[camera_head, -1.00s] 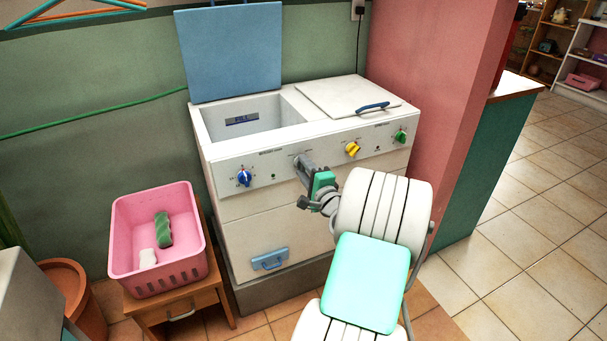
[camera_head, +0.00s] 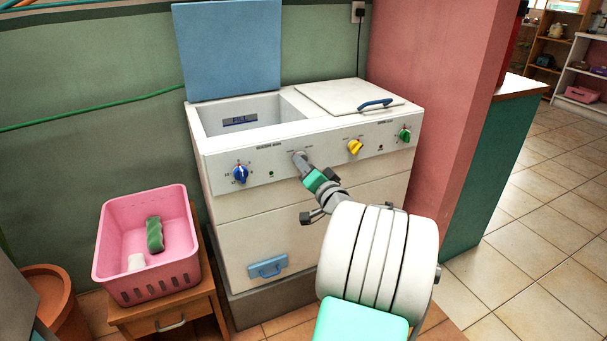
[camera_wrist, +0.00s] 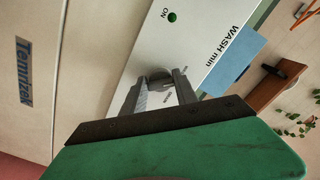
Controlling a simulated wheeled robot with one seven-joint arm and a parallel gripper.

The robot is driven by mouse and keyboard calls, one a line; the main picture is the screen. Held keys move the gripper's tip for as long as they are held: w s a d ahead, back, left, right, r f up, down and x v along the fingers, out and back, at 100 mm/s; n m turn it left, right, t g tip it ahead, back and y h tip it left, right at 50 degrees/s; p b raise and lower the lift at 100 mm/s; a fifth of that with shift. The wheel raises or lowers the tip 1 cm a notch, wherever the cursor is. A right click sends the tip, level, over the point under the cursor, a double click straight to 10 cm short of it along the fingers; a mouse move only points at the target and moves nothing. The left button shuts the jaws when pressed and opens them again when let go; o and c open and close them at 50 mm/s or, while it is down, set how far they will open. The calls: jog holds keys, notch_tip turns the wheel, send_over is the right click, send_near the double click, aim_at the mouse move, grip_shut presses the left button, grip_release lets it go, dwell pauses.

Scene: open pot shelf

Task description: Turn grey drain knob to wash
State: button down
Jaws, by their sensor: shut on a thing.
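The washing machine (camera_head: 300,187) is a white twin-tub unit with knobs along its sloped front panel. My gripper (camera_head: 301,160) is at the panel's middle, between the blue knob (camera_head: 240,174) and the yellow knob (camera_head: 355,147). In the wrist view, my gripper (camera_wrist: 160,92) has its two fingers on either side of the grey drain knob (camera_wrist: 159,76), shut on it. The fingers hide most of the knob, so its pointer direction cannot be told. Small labels beside it are too small to read.
A green knob (camera_head: 404,136) is at the panel's right end. The left tub's blue lid (camera_head: 228,50) stands open. A pink basket (camera_head: 150,275) sits on a small wooden stand (camera_head: 168,316) at the left. A pink wall (camera_head: 432,100) stands close on the right.

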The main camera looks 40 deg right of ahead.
jog(key=shift+n+b, duration=0.3)
jog(key=shift+n, duration=0.2)
jog(key=c, duration=0.9)
grip_release()
jog(key=shift+c, duration=0.2)
jog(key=shift+s, duration=0.1)
jog(key=p+v, duration=0.1)
jog(key=v, duration=0.6)
jog(key=shift+s, duration=0.3)
jog(key=shift+a, duration=0.15)
